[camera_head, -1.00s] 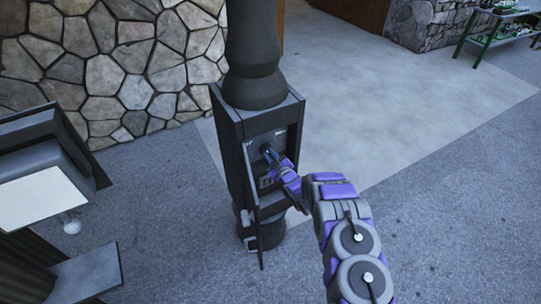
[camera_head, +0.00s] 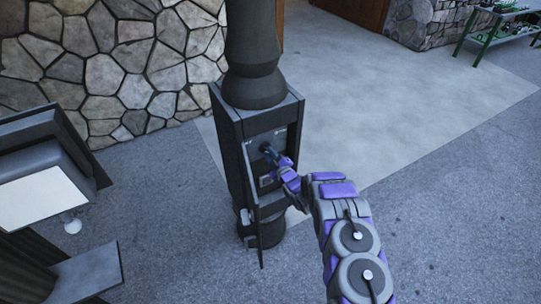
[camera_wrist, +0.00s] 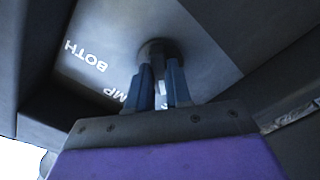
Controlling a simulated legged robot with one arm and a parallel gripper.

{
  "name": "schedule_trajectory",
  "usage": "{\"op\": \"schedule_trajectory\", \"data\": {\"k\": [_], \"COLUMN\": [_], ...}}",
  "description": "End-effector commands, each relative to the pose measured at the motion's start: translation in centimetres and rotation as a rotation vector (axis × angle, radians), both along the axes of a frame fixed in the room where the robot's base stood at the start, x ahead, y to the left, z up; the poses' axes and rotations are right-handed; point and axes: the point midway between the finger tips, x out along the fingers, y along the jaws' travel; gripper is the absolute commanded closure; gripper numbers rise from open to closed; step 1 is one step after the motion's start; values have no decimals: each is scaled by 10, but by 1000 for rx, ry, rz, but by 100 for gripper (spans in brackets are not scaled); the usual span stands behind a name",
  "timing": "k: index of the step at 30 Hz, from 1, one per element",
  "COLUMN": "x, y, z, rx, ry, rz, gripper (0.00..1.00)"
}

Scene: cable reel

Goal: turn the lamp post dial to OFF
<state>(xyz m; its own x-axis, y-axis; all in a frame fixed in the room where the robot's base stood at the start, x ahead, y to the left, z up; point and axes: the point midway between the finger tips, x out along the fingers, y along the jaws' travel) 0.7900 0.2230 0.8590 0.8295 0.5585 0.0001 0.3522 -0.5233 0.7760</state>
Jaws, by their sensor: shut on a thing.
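The dark lamp post (camera_head: 254,55) stands in the middle of the head view, with a box-shaped housing (camera_head: 228,140) at its base. A door (camera_head: 251,205) on the housing hangs open. The dial (camera_wrist: 157,48) is a dark round knob on the grey panel (camera_wrist: 205,45) inside. My gripper (camera_head: 273,157) reaches into the housing from the right. In the wrist view its two blue fingers (camera_wrist: 162,85) are shut on the dial. The lettering "BOTH" (camera_wrist: 86,56) and a partly hidden "MP" show on the panel. The dial's pointer and an OFF mark cannot be made out.
The housing walls and open door stand close around my gripper. A grey stand with a white panel (camera_head: 45,197) is at the left. A stone wall (camera_head: 110,65) is behind. Paved ground (camera_head: 440,220) at the right is clear, with a green rack (camera_head: 490,35) far back.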

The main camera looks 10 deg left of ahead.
Motion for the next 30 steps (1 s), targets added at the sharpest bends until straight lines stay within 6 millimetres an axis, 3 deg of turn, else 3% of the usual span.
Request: {"op": "schedule_trajectory", "data": {"k": [3,4,12,23,30], "x": [-3,-3,-2,-6,-30], "y": [2,2,2,-3,-21], "z": [-6,-6,-3,-1,-1], "rx": [-5,-5,-3,-2,-1], "ry": [11,11,6,5,7], "rz": [7,7,4,2,0], "gripper": [100,79,55,55,55]}}
